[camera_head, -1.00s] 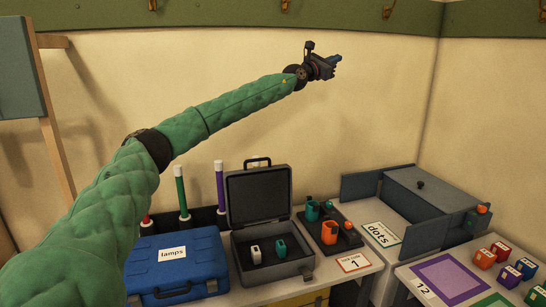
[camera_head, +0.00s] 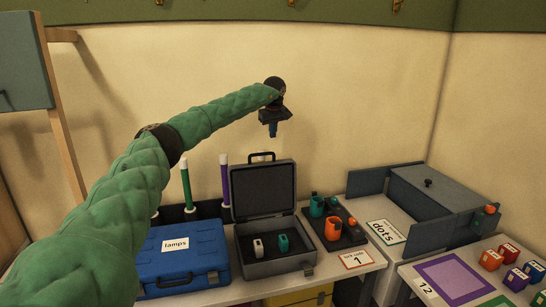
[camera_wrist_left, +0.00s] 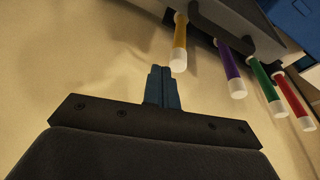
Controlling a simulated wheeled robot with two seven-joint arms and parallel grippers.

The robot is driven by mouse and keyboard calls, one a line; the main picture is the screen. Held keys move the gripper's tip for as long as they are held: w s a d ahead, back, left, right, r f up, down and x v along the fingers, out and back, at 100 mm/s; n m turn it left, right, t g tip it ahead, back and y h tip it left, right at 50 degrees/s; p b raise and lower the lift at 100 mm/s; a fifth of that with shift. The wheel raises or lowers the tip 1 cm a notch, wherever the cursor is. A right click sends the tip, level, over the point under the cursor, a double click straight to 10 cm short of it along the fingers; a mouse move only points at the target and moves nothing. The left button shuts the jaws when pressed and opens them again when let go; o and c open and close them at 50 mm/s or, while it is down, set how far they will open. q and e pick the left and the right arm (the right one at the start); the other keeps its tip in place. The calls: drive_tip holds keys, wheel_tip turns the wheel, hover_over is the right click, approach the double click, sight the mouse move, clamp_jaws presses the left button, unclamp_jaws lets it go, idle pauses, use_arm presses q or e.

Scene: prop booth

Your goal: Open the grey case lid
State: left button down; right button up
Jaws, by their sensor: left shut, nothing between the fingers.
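The grey case (camera_head: 275,265) stands on the table between the blue case and the dark tray. Its lid (camera_head: 263,190) is up, standing roughly upright at the back, with a black handle on its top edge. Inside lie a white block (camera_head: 258,248) and a teal block (camera_head: 283,243). My left gripper (camera_head: 273,132) is above the lid, apart from it, pointing down, with its fingers together and empty. The fingers also show shut in the left wrist view (camera_wrist_left: 162,88). My right gripper is not in view.
A blue case (camera_head: 180,262) labelled "lamps" is shut, left of the grey case. Coloured rods, including a green one (camera_head: 186,185) and a purple one (camera_head: 224,178), stand behind. A dark tray (camera_head: 335,232) with teal and orange cups and a grey box (camera_head: 440,195) stand right.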

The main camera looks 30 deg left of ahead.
sight(273, 155)
use_arm(q)
drive_tip(key=f+p, duration=0.2)
drive_tip(key=f, duration=0.1)
drive_tip(key=s+f+m+p, duration=0.1)
drive_tip(key=f+p, duration=0.1)
drive_tip(key=f, duration=0.1)
drive_tip(key=f+m+p, duration=0.1)
drive_tip(key=f+p, duration=0.1)
drive_tip(key=f, duration=0.1)
drive_tip(key=shift+s+d+f+g, duration=0.15)
drive_tip(key=shift+s+d+g, duration=0.05)
drive_tip(key=shift+s+g, duration=0.1)
drive_tip(key=shift+s+d+f+p, duration=0.1)
drive_tip(key=shift+s+d+p, duration=0.2)
drive_tip(key=shift+d+p, duration=0.15)
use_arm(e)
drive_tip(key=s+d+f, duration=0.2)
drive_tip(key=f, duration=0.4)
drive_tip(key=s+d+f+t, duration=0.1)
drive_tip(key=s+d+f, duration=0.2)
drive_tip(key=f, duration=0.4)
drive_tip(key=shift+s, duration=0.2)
